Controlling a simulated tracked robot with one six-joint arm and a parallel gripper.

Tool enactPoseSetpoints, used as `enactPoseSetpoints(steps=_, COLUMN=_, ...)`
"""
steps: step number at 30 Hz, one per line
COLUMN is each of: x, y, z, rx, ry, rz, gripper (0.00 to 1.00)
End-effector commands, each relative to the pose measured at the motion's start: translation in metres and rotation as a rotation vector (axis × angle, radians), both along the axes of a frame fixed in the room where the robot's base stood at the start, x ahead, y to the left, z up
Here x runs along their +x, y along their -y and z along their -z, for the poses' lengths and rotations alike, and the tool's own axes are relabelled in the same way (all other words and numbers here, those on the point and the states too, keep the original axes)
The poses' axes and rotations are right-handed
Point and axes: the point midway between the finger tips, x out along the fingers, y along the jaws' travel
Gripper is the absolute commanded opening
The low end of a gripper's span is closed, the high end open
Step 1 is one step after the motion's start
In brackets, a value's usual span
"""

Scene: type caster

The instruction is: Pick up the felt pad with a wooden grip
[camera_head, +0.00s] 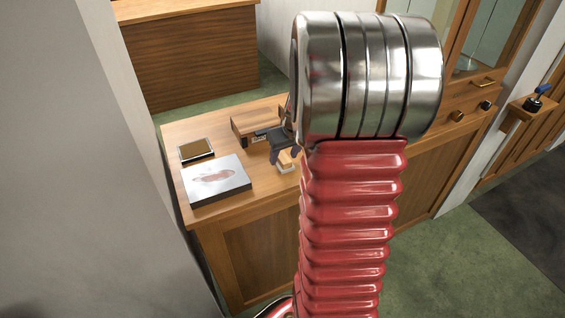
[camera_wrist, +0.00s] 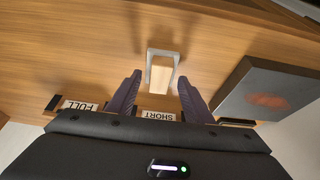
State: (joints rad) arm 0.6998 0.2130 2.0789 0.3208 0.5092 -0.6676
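A small pale wooden block with a grey edge, which looks like the felt pad with a wooden grip (camera_head: 286,162), sits on the wooden table (camera_head: 186,133). In the wrist view the pad (camera_wrist: 161,76) lies just ahead of and between my fingertips. My gripper (camera_wrist: 160,80) is open, with one dark finger to each side and nothing held. In the head view my gripper (camera_head: 285,152) is close above the pad and partly covers it. I cannot tell the exact height gap.
A grey slab with a reddish smudge (camera_head: 216,180) lies at the table's front left; it is close right of my gripper in the wrist view (camera_wrist: 268,98). A dark-framed tray (camera_head: 195,149) lies behind it. A wooden box (camera_head: 256,121) stands at the back. Upside-down labels read FULL (camera_wrist: 80,105) and SHORT (camera_wrist: 158,115).

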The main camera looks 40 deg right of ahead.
Motion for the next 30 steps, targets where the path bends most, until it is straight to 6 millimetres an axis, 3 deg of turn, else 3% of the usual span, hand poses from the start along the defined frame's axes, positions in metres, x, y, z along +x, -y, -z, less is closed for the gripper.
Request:
enactPoseSetpoints(steps=19, x=-0.0001, y=0.0001, z=-0.0001, rx=0.0, ry=0.0, rz=0.0, gripper=0.02)
enactPoseSetpoints(steps=30, x=0.0005, y=0.0005, z=-0.0076, rx=-0.002, ry=0.003, rz=0.0, gripper=0.01)
